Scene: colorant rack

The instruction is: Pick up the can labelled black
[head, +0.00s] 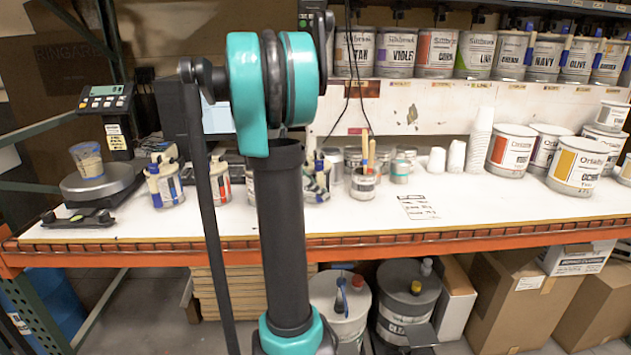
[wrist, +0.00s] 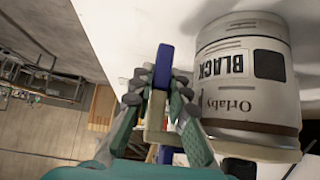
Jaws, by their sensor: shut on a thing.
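The can labelled black (wrist: 245,75) fills the right side of the wrist view. It is pale, with "BLACK", a dark square and a brown band, and its lettering is upside down in that picture. My gripper (wrist: 157,88) is at the left of the can in that view. Its fingers are closed on an upright blue and beige piece (wrist: 162,68) beside the can, which looks like the can's handle. Where this piece joins the can is not clear. In the head view I cannot make out the black can or my gripper.
A shelf holds a row of labelled cans, such as violet (head: 400,55) and navy (head: 545,58). The white worktop (head: 445,205) below carries larger cans (head: 578,165), paper cups (head: 480,140), brushes and a scale (head: 90,185). Buckets and boxes stand underneath.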

